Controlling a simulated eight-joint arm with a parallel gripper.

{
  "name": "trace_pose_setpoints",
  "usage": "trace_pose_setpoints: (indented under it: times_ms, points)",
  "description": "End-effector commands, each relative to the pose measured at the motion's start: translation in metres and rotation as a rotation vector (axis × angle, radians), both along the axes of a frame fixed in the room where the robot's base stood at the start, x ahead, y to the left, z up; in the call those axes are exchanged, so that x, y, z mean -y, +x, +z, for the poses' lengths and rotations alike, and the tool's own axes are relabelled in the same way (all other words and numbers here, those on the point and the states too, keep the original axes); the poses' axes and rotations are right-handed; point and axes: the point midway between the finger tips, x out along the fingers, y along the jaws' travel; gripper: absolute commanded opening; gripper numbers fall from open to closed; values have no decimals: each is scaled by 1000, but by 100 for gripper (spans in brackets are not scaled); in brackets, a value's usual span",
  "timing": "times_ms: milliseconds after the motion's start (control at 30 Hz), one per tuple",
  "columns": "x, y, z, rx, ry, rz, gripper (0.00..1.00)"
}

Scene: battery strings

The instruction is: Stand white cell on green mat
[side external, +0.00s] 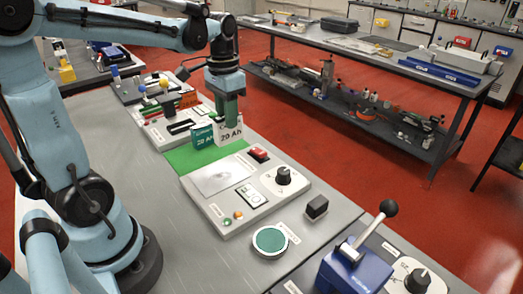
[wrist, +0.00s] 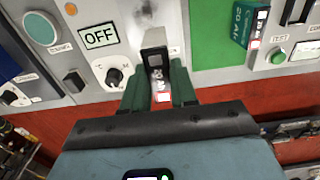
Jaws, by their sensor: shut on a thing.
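My gripper (side external: 229,112) points down, its green fingers shut on the white cell (side external: 227,136). The cell hangs upright with its "20 Ah" label facing the side camera. In the wrist view the white cell (wrist: 155,62) sits between the fingertips (wrist: 157,88). The green mat (side external: 190,159) lies below and behind the cell in the side view; the mat (wrist: 213,45) shows right of the cell in the wrist view. I cannot tell whether the cell's bottom touches anything. A green cell (side external: 202,137) stands left of the white cell; it also shows at the wrist view's upper right (wrist: 248,22).
A panel with a red switch (side external: 258,155), a black knob (side external: 284,175) and an "OFF" display (side external: 251,196) lies in front of the mat. Another control unit (side external: 165,110) stands behind. A green round pad (side external: 270,240) and a black block (side external: 317,207) are nearer.

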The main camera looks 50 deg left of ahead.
Motion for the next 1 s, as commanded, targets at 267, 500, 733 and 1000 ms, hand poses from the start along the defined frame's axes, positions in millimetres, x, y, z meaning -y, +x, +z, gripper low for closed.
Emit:
trace_pose_setpoints:
  times_ms: [267, 500, 733, 1000]
  points:
    - [-60, -3, -36, 0, 0, 7, 0]
    - [-94, -4, -57, 0, 0, 3, 0]
    - [-100, -4, -71, 0, 0, 0, 0]
    - [-99, -4, -99, 0, 0, 0, 0]
